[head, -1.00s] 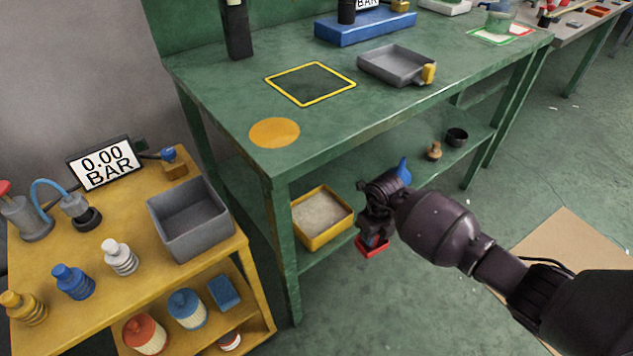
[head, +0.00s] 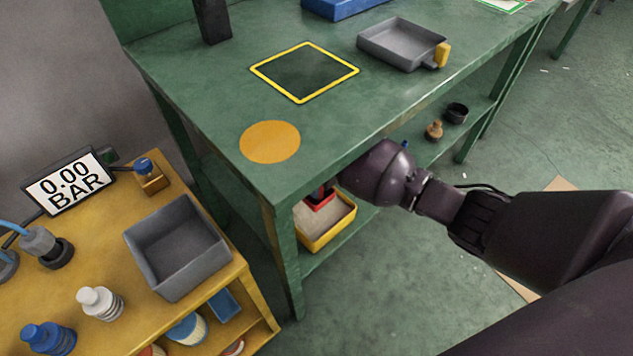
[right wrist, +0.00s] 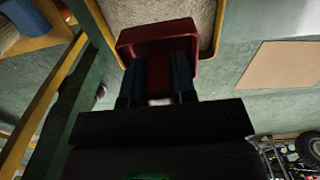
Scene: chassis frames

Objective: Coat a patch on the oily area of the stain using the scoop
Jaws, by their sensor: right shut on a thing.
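My right gripper (right wrist: 158,80) is shut on the red scoop (right wrist: 158,36), with its two dark blue fingers at the scoop's near end. In the head view the scoop (head: 321,199) shows under the bench edge, partly hidden by the bench and my arm. It overlaps the yellow-rimmed tray (head: 318,243) of pale granules on the lower shelf. The granules (right wrist: 190,14) lie beyond the scoop in the right wrist view. I cannot tell whether the scoop touches them. I cannot pick out an oily stain. My left gripper is not in view.
The green bench (head: 200,85) overhangs the tray, with its leg (head: 284,255) close by on the left. A grey pan (head: 398,45) and an orange disc (head: 270,142) are on top. A yellow cart (head: 232,290) stands left. Brown board (right wrist: 283,64) lies on the floor.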

